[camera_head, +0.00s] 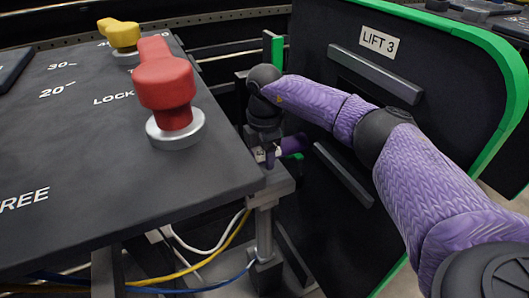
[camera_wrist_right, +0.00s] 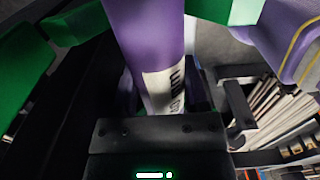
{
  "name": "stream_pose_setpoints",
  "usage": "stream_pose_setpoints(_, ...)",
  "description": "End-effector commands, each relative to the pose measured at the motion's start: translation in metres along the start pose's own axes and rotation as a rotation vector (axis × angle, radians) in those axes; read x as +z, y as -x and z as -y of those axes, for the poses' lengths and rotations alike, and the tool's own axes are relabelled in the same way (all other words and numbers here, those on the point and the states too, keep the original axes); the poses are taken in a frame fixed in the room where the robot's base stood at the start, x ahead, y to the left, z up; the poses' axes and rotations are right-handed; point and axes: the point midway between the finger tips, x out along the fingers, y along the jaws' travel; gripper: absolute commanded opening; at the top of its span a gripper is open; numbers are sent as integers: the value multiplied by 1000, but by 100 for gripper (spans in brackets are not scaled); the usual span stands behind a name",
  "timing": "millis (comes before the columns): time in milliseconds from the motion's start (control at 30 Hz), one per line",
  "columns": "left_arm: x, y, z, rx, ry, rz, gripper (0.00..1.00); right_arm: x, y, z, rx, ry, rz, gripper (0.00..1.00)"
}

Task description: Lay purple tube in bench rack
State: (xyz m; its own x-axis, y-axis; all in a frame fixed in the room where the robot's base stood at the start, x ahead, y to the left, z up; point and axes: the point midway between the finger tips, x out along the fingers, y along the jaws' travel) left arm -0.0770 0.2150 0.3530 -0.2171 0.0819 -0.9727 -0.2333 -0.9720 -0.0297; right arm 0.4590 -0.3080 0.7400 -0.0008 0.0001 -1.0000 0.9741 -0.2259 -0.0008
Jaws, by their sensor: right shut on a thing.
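My right gripper (camera_head: 266,155) hangs down beside the near right corner of the dark bench top, at the end of my purple arm. It is shut on the purple tube (camera_head: 293,144), of which a short piece shows to the right of the jaws. In the right wrist view the purple tube (camera_wrist_right: 138,40) runs down from the top edge to the black gripper body, with a white label on its lower part. A grey bracket (camera_head: 277,186) on a post sits just below the gripper; I cannot tell whether it is the bench rack or whether the tube touches it. My left gripper is out of view.
A black green-edged panel marked LIFT 3 (camera_head: 378,41) stands close on the right. Cables (camera_head: 185,272) hang below the bench. Green parts (camera_wrist_right: 85,20) flank the tube in the wrist view.

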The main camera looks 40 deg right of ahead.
Motion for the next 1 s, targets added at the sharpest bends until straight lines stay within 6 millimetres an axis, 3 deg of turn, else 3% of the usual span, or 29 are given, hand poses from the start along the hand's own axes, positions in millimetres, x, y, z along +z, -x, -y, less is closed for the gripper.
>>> stream_pose_setpoints(667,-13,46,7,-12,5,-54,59,0,60,0,4,0,-1,0)
stream_pose_setpoints(933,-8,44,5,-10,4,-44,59,0,57,0,1,0,0,0)
stream_pose_setpoints(1000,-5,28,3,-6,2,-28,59,3,51,-2,2,2,3,0)
